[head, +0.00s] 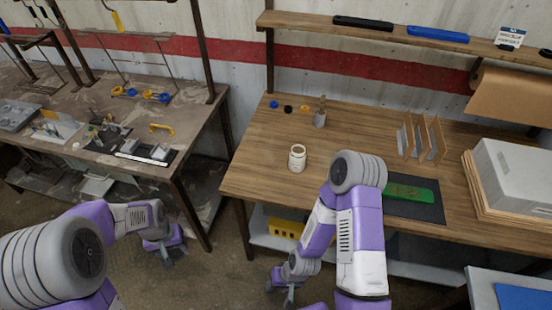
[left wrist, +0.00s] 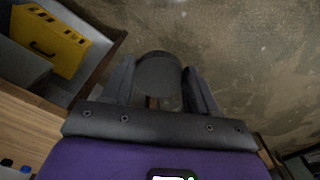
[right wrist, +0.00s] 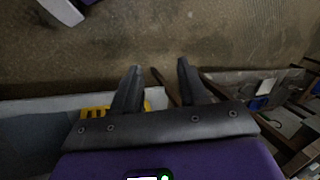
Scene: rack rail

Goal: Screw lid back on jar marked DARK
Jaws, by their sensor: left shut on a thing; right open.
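A small cream jar (head: 297,159) stands upright on the wooden bench in the head view. Its top looks open, and any marking is too small to read. My left gripper (head: 166,252) hangs low in front of the gap between the benches, left of the jar. In the left wrist view, its fingers (left wrist: 160,78) are shut on a dark grey round disc (left wrist: 158,72) that looks like a lid. My right gripper (head: 286,284) is low in front of the wooden bench, below the jar in the picture. In the right wrist view, its fingers (right wrist: 158,72) are apart and empty.
The wooden bench (head: 250,160) also holds small blue, black and yellow pieces, a grey cup (head: 320,119), upright dividers (head: 420,140), a dark mat (head: 425,211) and a grey box (head: 510,175). A yellow bin (head: 286,229) sits underneath. The bench around the jar is clear.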

